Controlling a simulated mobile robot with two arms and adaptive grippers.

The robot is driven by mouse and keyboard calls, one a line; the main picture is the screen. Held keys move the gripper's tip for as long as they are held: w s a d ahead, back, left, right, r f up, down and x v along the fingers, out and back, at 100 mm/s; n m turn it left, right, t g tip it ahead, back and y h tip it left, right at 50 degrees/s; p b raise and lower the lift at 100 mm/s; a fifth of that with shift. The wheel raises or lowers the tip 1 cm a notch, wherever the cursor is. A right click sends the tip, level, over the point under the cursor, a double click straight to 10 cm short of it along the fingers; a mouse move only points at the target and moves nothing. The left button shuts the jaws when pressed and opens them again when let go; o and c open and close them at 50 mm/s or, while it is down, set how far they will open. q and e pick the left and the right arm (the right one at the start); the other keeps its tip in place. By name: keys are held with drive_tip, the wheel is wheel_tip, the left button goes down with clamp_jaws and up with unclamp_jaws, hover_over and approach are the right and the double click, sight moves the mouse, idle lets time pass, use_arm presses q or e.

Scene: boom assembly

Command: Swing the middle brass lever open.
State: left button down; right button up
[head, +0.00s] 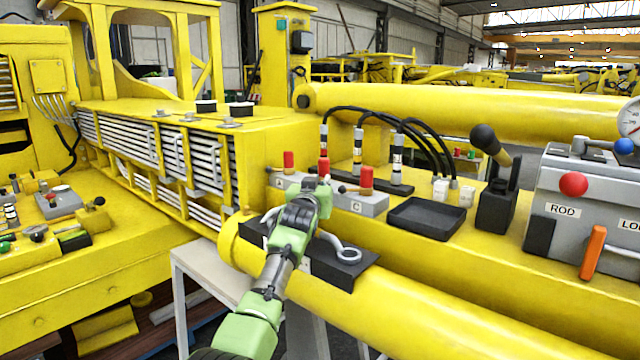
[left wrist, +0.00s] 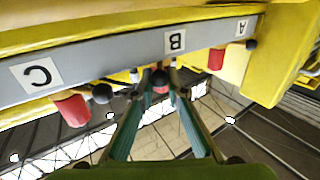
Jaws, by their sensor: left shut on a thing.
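A grey valve block (head: 375,205) carries a row of red-capped valves with small ball-ended levers. In the left wrist view the block (left wrist: 110,58) shows labels C, B and A. My left gripper (head: 321,185) is at the middle valve, below its red cap (head: 323,164). In the left wrist view my green fingers (left wrist: 160,92) close around the knob of the middle lever (left wrist: 160,77) under label B. The fingers hide most of this lever, so its exact angle cannot be told. The C lever (head: 346,189) and A lever (head: 270,170) stand free on either side. My right gripper is not in view.
Black hoses (head: 385,112) arch behind the block. A black tray (head: 425,218) and a black joystick (head: 494,180) stand to the right.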

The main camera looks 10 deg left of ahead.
use_arm(q)
drive_tip(key=c, duration=2)
unclamp_jaws()
drive_tip(key=shift+s+a, duration=0.1)
drive_tip(key=shift+s, duration=5.85)
drive_tip(key=shift+c, duration=0.2)
